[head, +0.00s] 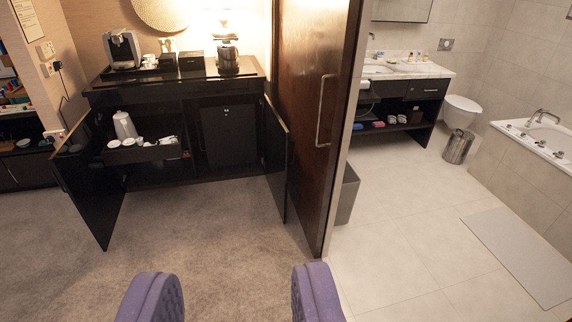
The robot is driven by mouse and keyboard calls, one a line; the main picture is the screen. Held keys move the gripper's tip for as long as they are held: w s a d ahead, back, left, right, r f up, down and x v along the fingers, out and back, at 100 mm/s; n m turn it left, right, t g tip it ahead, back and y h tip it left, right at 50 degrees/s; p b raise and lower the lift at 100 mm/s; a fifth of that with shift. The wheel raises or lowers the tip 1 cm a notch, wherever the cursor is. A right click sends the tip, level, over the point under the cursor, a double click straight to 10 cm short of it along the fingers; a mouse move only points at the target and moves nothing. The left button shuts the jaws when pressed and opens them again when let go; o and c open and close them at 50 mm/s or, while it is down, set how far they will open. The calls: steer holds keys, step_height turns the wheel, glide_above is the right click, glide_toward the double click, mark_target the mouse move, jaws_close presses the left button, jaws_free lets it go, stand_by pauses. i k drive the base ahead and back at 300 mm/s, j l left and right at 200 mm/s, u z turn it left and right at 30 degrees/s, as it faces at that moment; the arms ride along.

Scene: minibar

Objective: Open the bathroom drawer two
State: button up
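The bathroom vanity (443,72) stands through the doorway at the upper right, under a pale marble top. A dark drawer front (426,88) with a small light knob sits at its right end and looks shut. Another dark section (388,89) lies left of it; I cannot tell whether it is a drawer. No label shows which is drawer two. My gripper (232,285) shows as two purple padded fingers at the bottom edge. They are wide apart with nothing between them, far from the vanity.
A brown door panel (316,120) with a long handle stands between the carpeted room and the bathroom. The minibar cabinet (180,85) has both doors open. A grey bin (347,194) stands by the door. The tiled floor (400,190) before the vanity is mostly clear.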

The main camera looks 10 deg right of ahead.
mark_target(424, 88)
steer(key=i+j, duration=0.1)
steer(key=i, duration=0.35)
steer(key=i+z, duration=0.1)
steer(key=i, duration=0.35)
steer(key=i+j, duration=0.2)
steer(key=i, duration=0.2)
steer(key=i+l+z, duration=0.25)
steer(key=i+z, duration=0.2)
steer(key=i+l+z, duration=0.1)
steer(key=i+z, duration=0.25)
steer(key=z, duration=0.15)
steer(key=i+z, duration=0.45)
steer(key=i+j+z, duration=0.25)
steer(key=i+z, duration=0.2)
steer(key=i+l+z, duration=0.1)
steer(key=i+z, duration=0.15)
steer(key=i, duration=1.1)
steer(key=i+j+u, duration=0.3)
steer(key=i, duration=0.55)
steer(key=i+l+u, duration=0.1)
steer(key=i+u, duration=0.2)
steer(key=i, duration=0.5)
steer(key=i+l+u, duration=0.3)
steer(key=i, duration=0.55)
steer(key=j, duration=0.1)
